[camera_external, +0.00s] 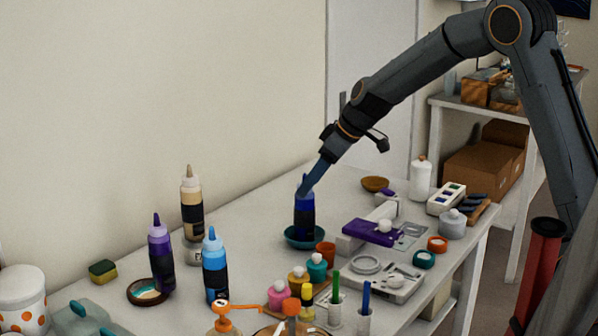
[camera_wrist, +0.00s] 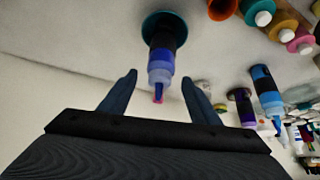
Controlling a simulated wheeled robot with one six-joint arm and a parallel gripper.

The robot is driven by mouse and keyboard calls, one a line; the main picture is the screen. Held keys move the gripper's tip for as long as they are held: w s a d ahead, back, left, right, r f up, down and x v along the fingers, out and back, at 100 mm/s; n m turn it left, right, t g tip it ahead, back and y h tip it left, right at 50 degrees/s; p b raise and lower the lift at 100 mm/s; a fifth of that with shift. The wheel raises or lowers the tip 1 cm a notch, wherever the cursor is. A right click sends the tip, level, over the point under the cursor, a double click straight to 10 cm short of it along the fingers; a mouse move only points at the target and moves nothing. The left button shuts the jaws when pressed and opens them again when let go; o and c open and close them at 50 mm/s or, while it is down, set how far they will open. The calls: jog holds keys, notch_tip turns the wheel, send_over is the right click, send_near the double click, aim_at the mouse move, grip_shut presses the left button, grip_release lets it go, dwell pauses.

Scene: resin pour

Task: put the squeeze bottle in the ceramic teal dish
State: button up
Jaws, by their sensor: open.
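A dark blue squeeze bottle (camera_external: 304,222) with a black label stands upright in the ceramic teal dish (camera_external: 290,239) on the table. In the wrist view, the bottle (camera_wrist: 161,62) and the teal dish (camera_wrist: 150,22) appear upside down. My gripper (camera_external: 304,189) is at the bottle's upper part. Its fingers are open in the wrist view (camera_wrist: 159,79), one on each side of the nozzle end, with gaps visible on both sides. The fingers cover part of the bottle's top in the external view.
Purple (camera_external: 161,256), light blue (camera_external: 215,268) and beige (camera_external: 192,207) bottles stand to the left. A terracotta cup (camera_external: 326,253) is close to the dish's right. Small jars, a purple item (camera_external: 369,232) and a scale (camera_external: 390,281) crowd the right. Bare table lies left of the dish.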

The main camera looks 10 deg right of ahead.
jog(key=b+v, duration=0.2)
jog(key=v, duration=0.6)
jog(key=s+d+f+m+h, duration=0.1)
jog(key=s+d+f+m, duration=0.2)
jog(key=d, duration=0.6)
jog(key=s+d+f+m+g+h, duration=0.1)
jog(key=s+d+f+m+h, duration=0.1)
jog(key=s+d+f, duration=0.4)
jog(key=s+d+f+m+h, duration=0.1)
jog(key=s+d+f+m, duration=0.3)
jog(key=d+f, duration=0.3)
jog(key=shift+s+d+f+g+h, duration=0.1)
jog(key=shift+s+d, duration=0.1)
jog(key=shift+d, duration=0.75)
jog(key=shift+s+d+f+g+h, duration=0.1)
jog(key=shift+s+d, duration=0.05)
jog(key=shift+d, duration=0.8)
jog(key=shift+s+d+f+g+h, duration=0.1)
jog(key=shift+s+d, duration=0.1)
jog(key=shift+d, duration=0.75)
jog(key=s+d+f+m+g+h, duration=0.1)
jog(key=s+d+f+m, duration=0.2)
jog(key=s+d, duration=0.3)
jog(key=shift+s+f, duration=0.35)
jog(key=shift+s, duration=0.85)
